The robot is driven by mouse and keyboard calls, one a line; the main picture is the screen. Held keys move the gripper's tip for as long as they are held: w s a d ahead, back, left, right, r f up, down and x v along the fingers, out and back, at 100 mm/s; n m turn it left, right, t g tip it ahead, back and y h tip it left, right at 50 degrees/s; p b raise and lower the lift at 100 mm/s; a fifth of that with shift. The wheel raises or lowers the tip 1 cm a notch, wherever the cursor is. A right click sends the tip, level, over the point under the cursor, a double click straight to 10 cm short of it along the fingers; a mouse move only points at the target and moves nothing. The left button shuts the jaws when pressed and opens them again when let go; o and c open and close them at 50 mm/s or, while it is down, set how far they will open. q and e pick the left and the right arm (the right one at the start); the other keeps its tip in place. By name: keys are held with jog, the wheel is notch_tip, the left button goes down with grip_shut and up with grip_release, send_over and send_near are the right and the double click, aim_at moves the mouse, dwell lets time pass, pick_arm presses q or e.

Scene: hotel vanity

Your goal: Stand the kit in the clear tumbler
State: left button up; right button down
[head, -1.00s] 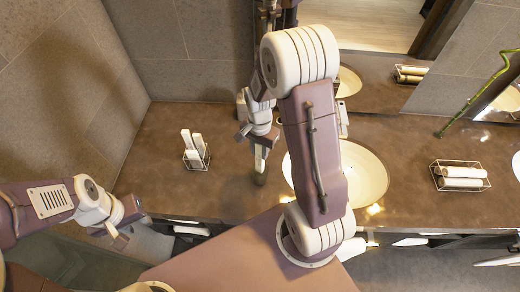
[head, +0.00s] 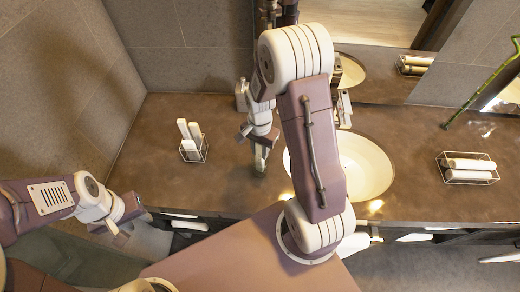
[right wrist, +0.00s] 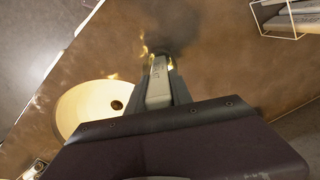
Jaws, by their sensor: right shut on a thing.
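In the head view my right gripper (head: 261,152) points down over the counter, left of the basin. The right wrist view shows it shut on a pale, narrow kit (right wrist: 158,75) with faint lettering. Around the kit's far end are a dark patch and yellow glints (right wrist: 144,46). They may belong to the clear tumbler, but I cannot make out its outline or tell whether the kit is inside it. In the head view a small greenish, see-through shape (head: 260,168) shows under the gripper. My left gripper (head: 118,234) is low at the left, away from these things; its jaws are unclear.
A wire holder (head: 205,155) with white upright packs stands left of my right gripper. The basin (head: 365,165) is to its right. Another wire rack (head: 440,163) with white rolls is at the far right. The counter (head: 160,125) between them is mostly clear.

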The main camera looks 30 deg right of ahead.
jog(key=c, duration=1.1)
grip_release()
jog(key=shift+o, duration=0.2)
notch_tip(320, 180, up, 9)
jog(key=shift+r+b, duration=0.1)
jog(key=shift+b, duration=0.3)
